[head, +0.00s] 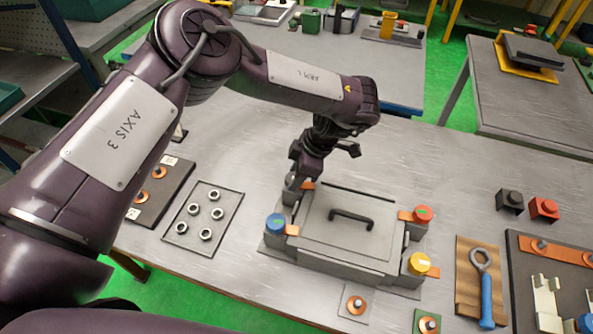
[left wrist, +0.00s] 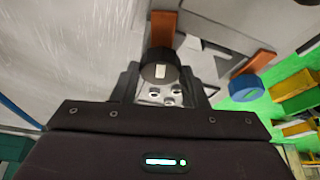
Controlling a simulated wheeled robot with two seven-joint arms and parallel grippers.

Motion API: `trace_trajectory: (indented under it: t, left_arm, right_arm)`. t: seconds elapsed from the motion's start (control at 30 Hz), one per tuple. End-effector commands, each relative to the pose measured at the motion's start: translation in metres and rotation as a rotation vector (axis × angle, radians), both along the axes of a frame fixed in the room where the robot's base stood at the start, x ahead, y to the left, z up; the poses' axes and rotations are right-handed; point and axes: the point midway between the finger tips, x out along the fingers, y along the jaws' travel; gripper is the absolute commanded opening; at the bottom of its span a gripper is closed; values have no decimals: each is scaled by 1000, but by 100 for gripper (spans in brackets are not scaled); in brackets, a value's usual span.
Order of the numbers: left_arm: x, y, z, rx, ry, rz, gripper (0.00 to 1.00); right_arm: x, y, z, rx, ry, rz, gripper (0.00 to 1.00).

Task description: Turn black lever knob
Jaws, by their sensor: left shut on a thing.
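A grey box (head: 335,240) with a dark handle on its lid (head: 352,216) sits on the metal table. Lever knobs stand at its corners: blue (head: 276,222), red (head: 422,214) and yellow (head: 418,263), each with a copper-coloured strip beside it. My left gripper (head: 294,188) reaches down at the box's back left corner and mostly hides the knob there. In the left wrist view, the black knob (left wrist: 160,68) with a pale mark on top sits between the fingers of my left gripper (left wrist: 161,88), which is shut on it. My right gripper is out of view.
A tray of several metal rings (head: 203,217) and a dark plate with copper pieces (head: 160,188) lie left. A blue-handled wrench (head: 486,290), black block (head: 510,201) and red block (head: 544,208) lie right. Behind the box the table is clear.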

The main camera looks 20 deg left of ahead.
Motion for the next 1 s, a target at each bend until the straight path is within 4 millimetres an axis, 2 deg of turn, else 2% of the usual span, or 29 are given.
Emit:
trace_trajectory:
  t: [0.03,0.33,0.87,0.9,1.0]
  left_arm:
    - [4,2,5,4,-11,-24,17]
    - [3,2,5,5,-11,-138,17]
    - [4,2,5,7,-14,-163,17]
    - [4,3,5,6,-13,-163,41]
    - [3,2,5,5,-12,-163,54]
  right_arm:
    - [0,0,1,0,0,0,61]
    - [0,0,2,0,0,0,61]
    - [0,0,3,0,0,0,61]
    - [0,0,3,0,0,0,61]
    - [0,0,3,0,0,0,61]
